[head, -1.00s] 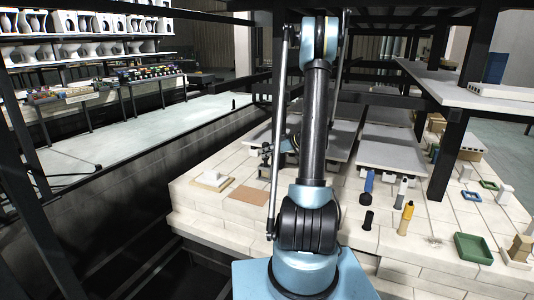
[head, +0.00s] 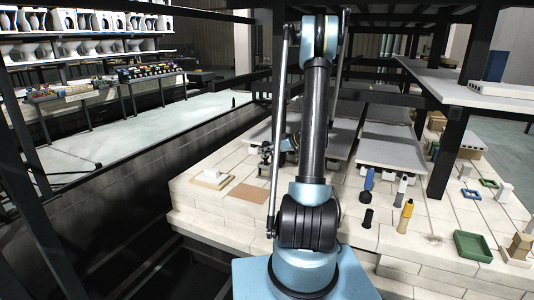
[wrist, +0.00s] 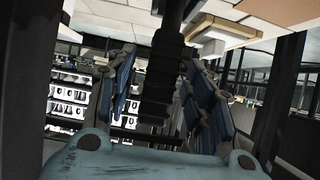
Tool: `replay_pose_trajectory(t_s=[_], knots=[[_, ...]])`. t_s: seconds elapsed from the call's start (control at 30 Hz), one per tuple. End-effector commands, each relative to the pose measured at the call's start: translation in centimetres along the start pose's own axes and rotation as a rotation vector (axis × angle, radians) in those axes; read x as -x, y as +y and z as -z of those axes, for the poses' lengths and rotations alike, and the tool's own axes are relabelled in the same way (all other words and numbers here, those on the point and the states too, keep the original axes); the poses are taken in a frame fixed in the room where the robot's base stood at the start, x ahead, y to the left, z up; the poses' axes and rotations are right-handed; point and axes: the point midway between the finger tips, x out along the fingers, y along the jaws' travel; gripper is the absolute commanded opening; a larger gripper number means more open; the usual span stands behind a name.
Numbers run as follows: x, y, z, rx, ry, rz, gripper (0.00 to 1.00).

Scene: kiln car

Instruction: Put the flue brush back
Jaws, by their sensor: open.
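I cannot make out the flue brush for certain. Among the small upright things on the pale tiled deck (head: 330,225) in the head view are a blue tool (head: 368,179) with a dark lower end, a short black cylinder (head: 366,218), a white-and-grey piece (head: 400,191) and a yellow-and-black one (head: 405,215). My gripper (wrist: 160,75) is open in the wrist view, its blue-padded fingers apart. A dark ribbed upright shape shows between them; I cannot tell what it is or how far off. In the head view my arm mostly hides the gripper.
A black post (head: 447,155) and shelf (head: 470,92) stand at the right. A green tray (head: 472,246) lies near the deck's front right. A brown sheet (head: 248,193) and white block (head: 212,177) lie at the left, where the deck is fairly clear.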

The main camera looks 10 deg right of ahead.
Motion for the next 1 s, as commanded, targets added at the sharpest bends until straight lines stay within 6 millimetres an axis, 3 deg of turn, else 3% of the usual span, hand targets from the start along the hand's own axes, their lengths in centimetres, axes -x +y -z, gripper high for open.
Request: replay_pose_trajectory(t_s=[1.0], knots=[[2.5, 0.0, 0.0, 0.000, 0.000, -0.001, 0.48]])
